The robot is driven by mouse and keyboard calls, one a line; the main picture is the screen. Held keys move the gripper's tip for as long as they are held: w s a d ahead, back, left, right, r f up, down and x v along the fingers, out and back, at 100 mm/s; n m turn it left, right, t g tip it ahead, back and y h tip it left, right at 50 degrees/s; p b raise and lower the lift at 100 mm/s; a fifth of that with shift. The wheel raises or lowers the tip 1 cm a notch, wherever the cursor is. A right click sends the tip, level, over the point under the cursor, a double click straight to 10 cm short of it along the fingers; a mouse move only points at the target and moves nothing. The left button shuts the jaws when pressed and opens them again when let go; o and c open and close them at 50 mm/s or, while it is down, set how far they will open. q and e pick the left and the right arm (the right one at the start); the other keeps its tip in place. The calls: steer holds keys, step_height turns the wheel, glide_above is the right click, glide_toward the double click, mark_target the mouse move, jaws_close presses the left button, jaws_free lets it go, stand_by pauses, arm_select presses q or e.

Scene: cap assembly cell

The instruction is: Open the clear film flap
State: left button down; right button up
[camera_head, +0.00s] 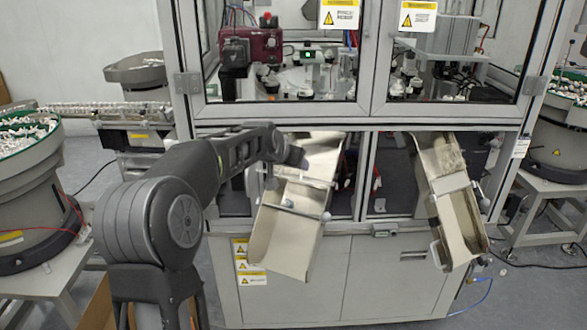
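My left arm reaches in from the left to the left metal chute (285,243). The dark end of this arm, with my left gripper (296,158), is over the upper left part of that chute. The fingers are small and dark, so I cannot tell whether they are open or touch anything. A cross bar with a round pale knob (326,216) spans this chute below the gripper. A similar metal chute (462,228) with a cross bar stands to the right. I cannot make out a clear film flap on either chute. My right gripper is not in view.
The chutes come out of a framed machine cabinet (385,270) with glass windows above. Green-rimmed part feeders (25,215) stand at the far left and far right (555,135). A cardboard box edge (95,305) shows at lower left. The space before the right chute is clear.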

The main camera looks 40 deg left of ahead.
arm_select(q)
steer(key=shift+w+d+r, duration=0.15)
steer(key=shift+w+r, duration=0.15)
steer(key=shift+w, duration=0.1)
steer(key=c, duration=2.2)
jaws_free()
steer(key=shift+w+d+f, duration=0.1)
steer(key=shift+w+f, duration=0.05)
steer(key=shift+f, duration=0.05)
steer(key=c, duration=1.7)
jaws_free()
steer(key=o, duration=1)
steer(key=shift+s+a, duration=0.2)
steer(key=b+v, duration=0.1)
steer(key=v, duration=0.6)
steer(key=shift+s+r+b, duration=0.25)
steer(key=shift+s+b, duration=0.1)
steer(key=shift+b, duration=0.05)
steer(key=shift+f, duration=0.1)
